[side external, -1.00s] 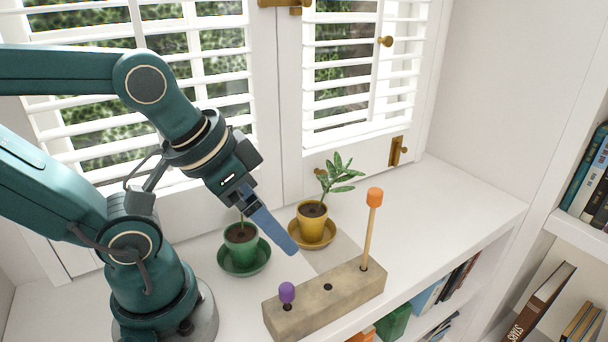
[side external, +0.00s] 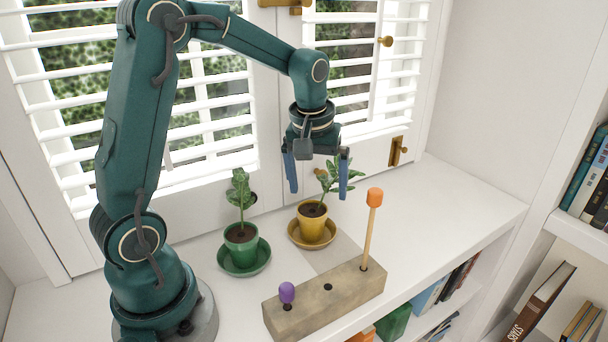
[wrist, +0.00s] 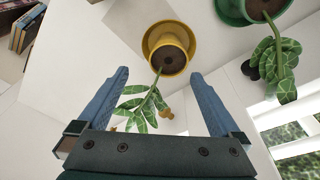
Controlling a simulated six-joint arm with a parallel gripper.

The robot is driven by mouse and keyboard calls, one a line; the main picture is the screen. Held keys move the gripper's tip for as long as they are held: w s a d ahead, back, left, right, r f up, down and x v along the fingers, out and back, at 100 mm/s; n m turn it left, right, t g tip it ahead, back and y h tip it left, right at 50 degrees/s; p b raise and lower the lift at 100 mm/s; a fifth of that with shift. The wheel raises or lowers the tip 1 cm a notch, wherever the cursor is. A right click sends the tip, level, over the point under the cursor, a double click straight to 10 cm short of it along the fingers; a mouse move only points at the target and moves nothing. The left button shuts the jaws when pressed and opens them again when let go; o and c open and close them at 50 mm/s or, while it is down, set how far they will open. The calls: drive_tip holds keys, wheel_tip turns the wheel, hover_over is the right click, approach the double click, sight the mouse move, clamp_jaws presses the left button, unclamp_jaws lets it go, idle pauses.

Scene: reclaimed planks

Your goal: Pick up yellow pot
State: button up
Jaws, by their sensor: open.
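The yellow pot (side external: 312,217) holds dark soil and a leafy plant (side external: 333,177), and stands on a yellow saucer (side external: 325,240) on the white shelf. My gripper (side external: 318,192) points down above the pot, its blue fingers spread wide with nothing between them but the plant's leaves in line of sight. In the wrist view the yellow pot (wrist: 182,72) lies beyond the fingertips, near the upper middle, and the plant's leaves (wrist: 137,106) reach in between the open fingers (wrist: 160,75). The fingers appear apart from the pot.
A green pot (side external: 240,240) with a plant stands on a green saucer (side external: 245,268) left of the yellow pot. A wooden block (side external: 318,301) with a purple knob (side external: 287,292) and an orange-topped stick (side external: 374,198) is in front. Shuttered windows are behind. The shelf is clear to the right.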

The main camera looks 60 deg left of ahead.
sight(312, 212)
drive_tip(key=f, duration=0.2)
drive_tip(key=a+f, duration=0.1)
drive_tip(key=shift+s+g, duration=0.25)
drive_tip(key=shift+g, duration=0.15)
drive_tip(key=shift+w+a+f, duration=0.1)
drive_tip(key=shift+f, duration=1)
drive_tip(key=shift+w+a+f, duration=0.1)
drive_tip(key=shift+f, duration=1)
clamp_jaws()
wheel_tip(312, 212, up, 13)
